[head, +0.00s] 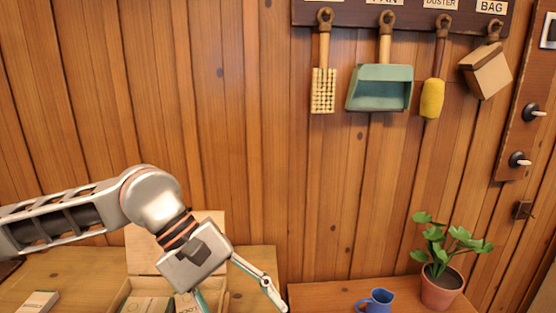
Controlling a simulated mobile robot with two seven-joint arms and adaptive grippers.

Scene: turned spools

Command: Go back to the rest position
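My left arm reaches in from the left edge, and its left gripper (243,305) points down at the bottom of the head view. Its two fingers are spread wide apart, with nothing seen between them. The tip of its nearer-left finger is cut off by the lower edge. The gripper is in front of an open wooden box (140,250) with a raised lid; whether it touches the box I cannot tell. My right gripper is out of view.
A brush (323,90), a green dustpan (380,88), a yellow duster (432,98) and a brown bag (486,73) hang from a labelled rack (350,16). A blue mug (377,301) and a potted plant (441,288) stand at lower right. A small box (40,301) lies at lower left.

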